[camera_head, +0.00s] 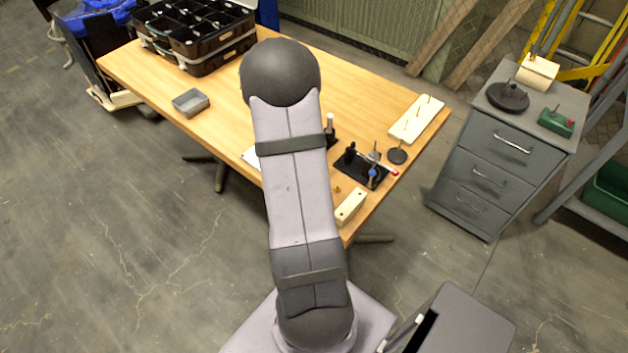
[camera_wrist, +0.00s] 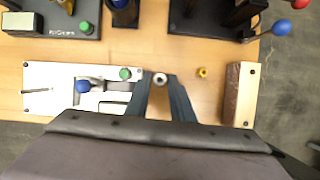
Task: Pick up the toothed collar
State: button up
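My gripper (camera_wrist: 161,80) shows in the wrist view, pointing down over the wooden table, with its two dark fingers apart. A small pale grey ring (camera_wrist: 160,78) with a dark hole shows right between the fingertips. It looks like the toothed collar, but its teeth are too small to make out. I cannot tell whether the fingers touch it or it lies below them. A small brass-yellow ring (camera_wrist: 202,72) lies on the table to the right of the fingers; it also shows in the head view (camera_head: 337,189). In the head view my arm hides my gripper and the grey ring.
A wooden block (camera_wrist: 239,95) stands right of the brass ring. A white board (camera_wrist: 45,75) with blue and green knobs lies left of the fingers. Dark fixtures (camera_wrist: 205,18) with upright parts stand along the top. A grey bin (camera_head: 191,102) and black case (camera_head: 195,30) are farther off.

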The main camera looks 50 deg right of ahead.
grip_shut()
notch_tip(320, 180, up, 10)
jog(key=p, duration=0.2)
jog(key=shift+p, duration=0.4)
jog(key=shift+r, duration=0.1)
